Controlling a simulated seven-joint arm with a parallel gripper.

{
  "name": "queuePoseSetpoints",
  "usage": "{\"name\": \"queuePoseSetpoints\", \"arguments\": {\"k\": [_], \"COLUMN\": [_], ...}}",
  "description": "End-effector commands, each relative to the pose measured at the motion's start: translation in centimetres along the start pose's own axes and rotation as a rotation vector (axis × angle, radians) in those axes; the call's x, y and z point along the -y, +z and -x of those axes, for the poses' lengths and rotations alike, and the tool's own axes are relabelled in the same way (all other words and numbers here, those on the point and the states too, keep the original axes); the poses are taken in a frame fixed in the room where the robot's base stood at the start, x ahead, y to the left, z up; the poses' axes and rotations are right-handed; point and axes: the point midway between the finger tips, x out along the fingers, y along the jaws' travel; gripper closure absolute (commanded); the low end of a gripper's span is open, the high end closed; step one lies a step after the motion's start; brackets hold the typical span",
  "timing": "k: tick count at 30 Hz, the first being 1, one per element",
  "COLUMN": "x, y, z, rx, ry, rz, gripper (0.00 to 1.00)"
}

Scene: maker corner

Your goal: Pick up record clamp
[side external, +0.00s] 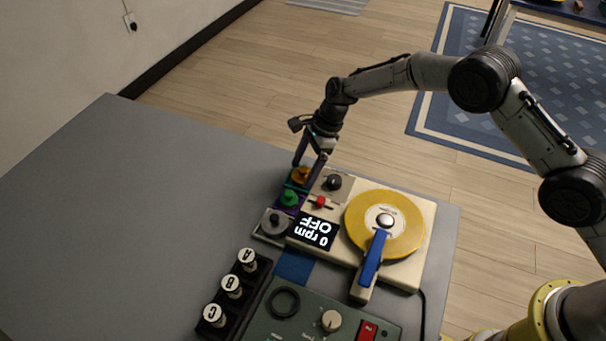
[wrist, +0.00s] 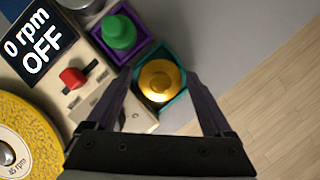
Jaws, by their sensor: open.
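A gold, round, stepped clamp-like piece (wrist: 160,80) sits in a small teal tray (wrist: 178,101); it shows orange in the side view (side external: 300,175). A green knobbed piece (side external: 289,198) sits in a purple tray beside it, and a grey one (side external: 274,222) in a grey tray. The pictures do not settle which is the record clamp. My gripper (wrist: 158,76) is open and empty, pointing down over the teal tray, its fingers on either side of the gold piece in the wrist view. I cannot tell whether they touch it.
A cream turntable (side external: 341,252) with a yellow record (side external: 362,216), blue arm (side external: 373,257) and "0 rpm OFF" display (side external: 314,232) stands right of the trays. A rack of lettered bottles (side external: 232,286) and a dark control box (side external: 290,325) are in front. The grey table (side external: 130,220) is clear at left.

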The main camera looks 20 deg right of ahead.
Motion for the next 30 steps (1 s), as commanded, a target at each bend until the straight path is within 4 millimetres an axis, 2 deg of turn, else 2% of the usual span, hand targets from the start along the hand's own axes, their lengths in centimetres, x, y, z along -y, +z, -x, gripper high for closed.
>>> {"name": "queuePoseSetpoints", "arguments": {"k": [8,11,23,30], "x": [0.05,0.05,0.05,0.12], "y": [0.06,0.05,0.04,0.13], "z": [-0.40,-0.38,-0.35,-0.21], "rx": [0.001,0.001,0.001,0.002], "ry": [-0.002,-0.002,-0.002,-0.004], "rz": [0.001,0.001,0.000,0.001], "gripper": [0.14,0.29,1.00,1.00]}}
